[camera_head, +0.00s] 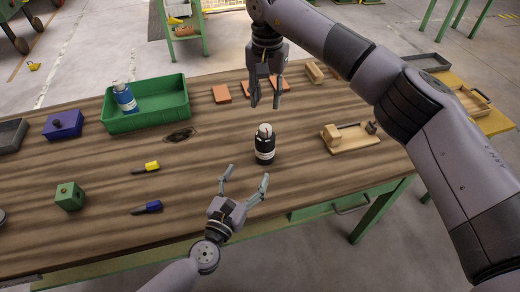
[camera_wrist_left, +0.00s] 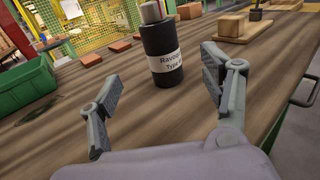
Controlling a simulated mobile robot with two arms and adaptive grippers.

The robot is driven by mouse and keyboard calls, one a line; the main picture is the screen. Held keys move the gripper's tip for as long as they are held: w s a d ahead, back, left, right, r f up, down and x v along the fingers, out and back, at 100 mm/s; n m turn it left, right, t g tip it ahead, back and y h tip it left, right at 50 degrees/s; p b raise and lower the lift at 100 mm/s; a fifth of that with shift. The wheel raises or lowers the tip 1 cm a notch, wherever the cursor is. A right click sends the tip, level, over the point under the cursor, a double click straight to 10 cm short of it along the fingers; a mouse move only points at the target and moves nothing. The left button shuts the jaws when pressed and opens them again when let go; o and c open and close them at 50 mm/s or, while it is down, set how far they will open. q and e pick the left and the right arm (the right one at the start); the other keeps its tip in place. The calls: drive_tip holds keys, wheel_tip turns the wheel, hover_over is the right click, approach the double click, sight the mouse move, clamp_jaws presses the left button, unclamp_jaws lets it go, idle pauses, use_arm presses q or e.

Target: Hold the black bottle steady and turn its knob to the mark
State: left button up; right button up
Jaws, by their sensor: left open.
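The black bottle (camera_head: 265,145) stands upright on the wooden table, with a white label band and a pale knob (camera_head: 265,129) on top. In the left wrist view the bottle (camera_wrist_left: 160,42) stands ahead, beyond the fingertips, and its knob (camera_wrist_left: 152,11) is partly cut off by the top edge. A small red line shows on the knob. My left gripper (camera_head: 248,175) is open and empty, with its fingers pointing at the bottle from the near side, apart from it. My right gripper (camera_head: 266,103) points down above and behind the bottle, fingers apart and empty.
A green bin (camera_head: 145,119) holding a blue bottle (camera_head: 124,98) stands at the back left. A wooden fixture (camera_head: 350,140) sits to the right. Table around the bottle is clear.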

sight(261, 150)
use_arm(q)
drive_tip(key=x, duration=1.3)
drive_tip(key=shift+w, duration=0.15)
drive_tip(key=shift+c, duration=0.3)
